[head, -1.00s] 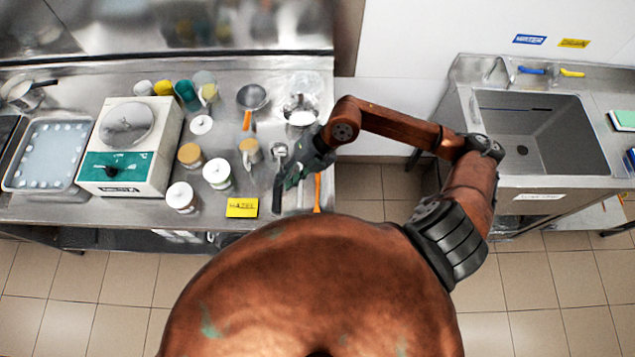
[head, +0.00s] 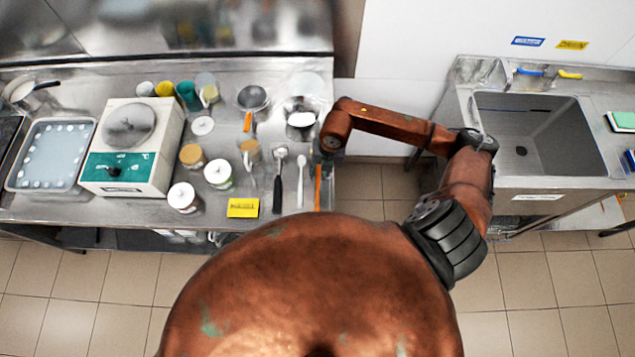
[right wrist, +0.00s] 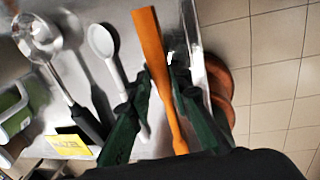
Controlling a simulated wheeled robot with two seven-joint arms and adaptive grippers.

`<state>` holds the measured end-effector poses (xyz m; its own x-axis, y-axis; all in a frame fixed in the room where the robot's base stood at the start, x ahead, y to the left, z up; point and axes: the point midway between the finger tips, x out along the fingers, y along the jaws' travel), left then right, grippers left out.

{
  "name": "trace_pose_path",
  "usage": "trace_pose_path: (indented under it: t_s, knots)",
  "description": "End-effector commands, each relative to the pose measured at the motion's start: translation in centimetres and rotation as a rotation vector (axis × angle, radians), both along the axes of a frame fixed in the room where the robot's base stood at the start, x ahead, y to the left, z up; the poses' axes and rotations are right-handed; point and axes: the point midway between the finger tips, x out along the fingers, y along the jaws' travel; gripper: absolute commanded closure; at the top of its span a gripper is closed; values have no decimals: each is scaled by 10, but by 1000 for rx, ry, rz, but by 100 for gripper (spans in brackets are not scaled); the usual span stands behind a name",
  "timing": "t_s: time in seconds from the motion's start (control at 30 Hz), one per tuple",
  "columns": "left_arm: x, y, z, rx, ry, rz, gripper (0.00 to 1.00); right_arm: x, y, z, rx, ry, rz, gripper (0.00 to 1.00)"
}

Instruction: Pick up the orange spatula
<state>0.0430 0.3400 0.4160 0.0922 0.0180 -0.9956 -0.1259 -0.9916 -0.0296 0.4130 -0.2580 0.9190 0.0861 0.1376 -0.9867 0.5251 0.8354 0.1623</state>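The orange spatula (head: 318,187) lies near the right edge of the steel counter, partly hidden by my right arm in the head view. In the right wrist view the spatula (right wrist: 155,55) runs lengthwise between the two dark green fingers of my right gripper (right wrist: 162,78). The fingers are apart, with one on each side of the spatula, and a gap shows on the left side. I cannot tell how high the fingers are above the counter. My left gripper is not in view.
A white spoon (head: 301,180) and a black-handled scoop (head: 278,190) lie just left of the spatula. Jars and a scale (head: 130,150) fill the left. A sink (head: 540,135) is across the gap at right.

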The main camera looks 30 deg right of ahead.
Motion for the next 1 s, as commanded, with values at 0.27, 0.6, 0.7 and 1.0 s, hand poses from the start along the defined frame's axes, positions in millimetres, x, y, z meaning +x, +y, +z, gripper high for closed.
trace_pose_path:
  t_s: [0.27, 0.6, 0.7, 1.0]
  knots:
    - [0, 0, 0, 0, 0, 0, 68, 0, 0, -2, -1, -1, 0, 83]
    - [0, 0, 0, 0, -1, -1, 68, 0, 0, -2, 1, -1, 0, 100]
    - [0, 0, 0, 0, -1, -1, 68, 0, 0, -1, 1, -1, 0, 100]
    - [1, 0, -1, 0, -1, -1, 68, 1, 0, 3, 0, -1, 0, 100]
